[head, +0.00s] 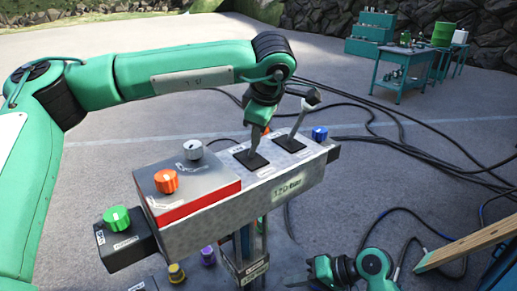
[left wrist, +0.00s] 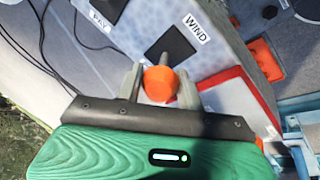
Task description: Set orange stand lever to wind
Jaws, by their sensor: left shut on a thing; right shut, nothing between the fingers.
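The stand lever has an orange ball knob (left wrist: 160,83) on a short metal shaft rising from a black slot plate (left wrist: 172,43) on the grey control box. A "WIND" label (left wrist: 196,33) lies beside the plate. My left gripper (left wrist: 161,88) is shut on the orange knob, one finger on each side. In the head view my left gripper (head: 256,140) is above the nearer slot plate (head: 248,162) and hides the knob. I cannot tell the lever's exact tilt. My right gripper (head: 312,272) is shut and empty, low at the bottom right, apart from the box.
The box (head: 235,212) also carries an orange dial (head: 166,181), a grey dial (head: 192,149) and a blue knob (head: 320,133). Black cables lie on the floor; a workbench (head: 405,70) stands far back.

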